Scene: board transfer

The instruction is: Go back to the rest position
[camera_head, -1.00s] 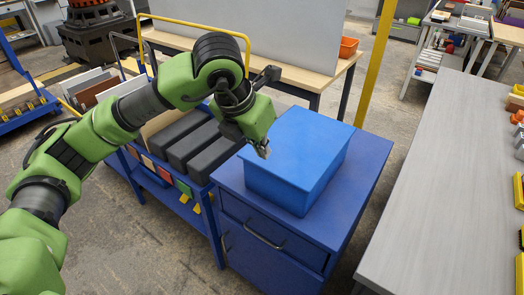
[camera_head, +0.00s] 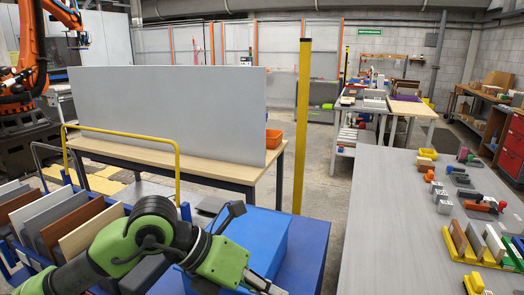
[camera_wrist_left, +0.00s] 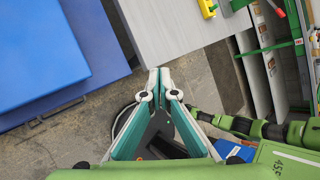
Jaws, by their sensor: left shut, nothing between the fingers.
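My left arm comes in at the bottom of the head view, and its gripper (camera_head: 264,286) is low in the picture beside the blue box (camera_head: 258,232). In the left wrist view the two fingers of my left gripper (camera_wrist_left: 164,92) meet at their tips, with nothing between them. The gripper is apart from the blue box, which shows at the upper left of the wrist view (camera_wrist_left: 40,50). My right gripper is not visible. A green arm of mine shows at the right of the wrist view.
The blue cabinet (camera_head: 308,245) carries the box. A rack with boards (camera_head: 60,222) stands at the left. The grey table (camera_head: 385,215) with several blocks and fixtures is at the right. A yellow post (camera_head: 302,125) and a large grey panel (camera_head: 165,112) stand beyond.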

